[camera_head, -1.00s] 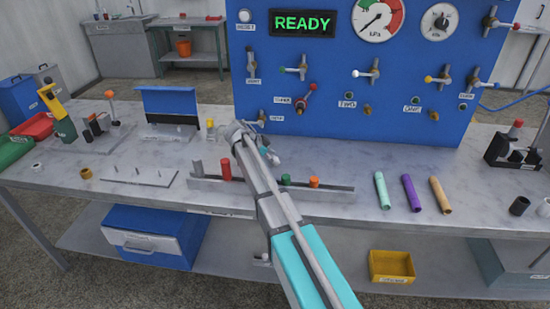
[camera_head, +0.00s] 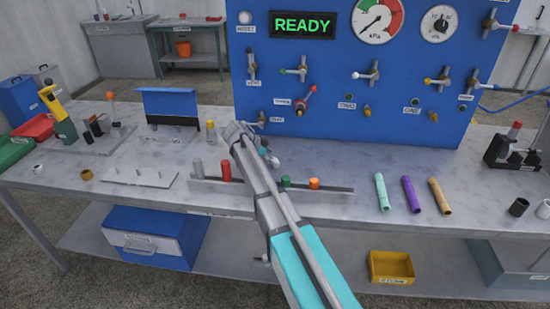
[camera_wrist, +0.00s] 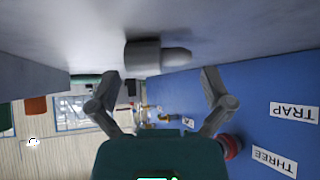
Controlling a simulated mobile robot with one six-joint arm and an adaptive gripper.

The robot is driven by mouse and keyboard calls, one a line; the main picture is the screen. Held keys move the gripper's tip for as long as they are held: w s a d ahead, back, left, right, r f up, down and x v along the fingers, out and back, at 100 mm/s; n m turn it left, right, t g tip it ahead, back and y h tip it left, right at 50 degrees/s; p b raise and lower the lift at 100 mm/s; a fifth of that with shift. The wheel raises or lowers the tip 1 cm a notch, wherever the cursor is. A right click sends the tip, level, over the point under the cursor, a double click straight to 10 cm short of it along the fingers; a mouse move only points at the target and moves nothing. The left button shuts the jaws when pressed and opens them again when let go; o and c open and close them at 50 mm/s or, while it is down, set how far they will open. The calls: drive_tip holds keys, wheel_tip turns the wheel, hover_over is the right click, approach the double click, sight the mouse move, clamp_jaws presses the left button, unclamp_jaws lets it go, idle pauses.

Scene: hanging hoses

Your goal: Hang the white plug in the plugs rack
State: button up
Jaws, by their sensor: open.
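In the wrist view a pale grey-white plug (camera_wrist: 158,56), thick at one end and narrower at its rounded end, shows against the grey tabletop. My gripper (camera_wrist: 160,78) is open, with one finger on each side of the picture. The plug appears between and beyond the fingertips; I cannot tell how far beyond. In the head view my gripper (camera_head: 268,155) is mostly hidden by my arm, and I cannot make out this plug there.
The blue valve panel (camera_head: 400,120) stands close behind my gripper. A clear bottle (camera_head: 211,131) and a pegged plate (camera_head: 140,177) are to the left. Green, purple and tan tubes (camera_head: 411,194) lie to the right. The tabletop (camera_head: 365,160) before the panel is clear.

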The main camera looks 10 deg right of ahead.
drive_tip(key=p+v, duration=0.6)
drive_tip(key=v, duration=0.3)
drive_tip(key=shift+d, duration=0.15)
drive_tip(key=shift+p+v, duration=0.8)
drive_tip(key=shift+v, duration=0.45)
drive_tip(key=shift+f, duration=0.1)
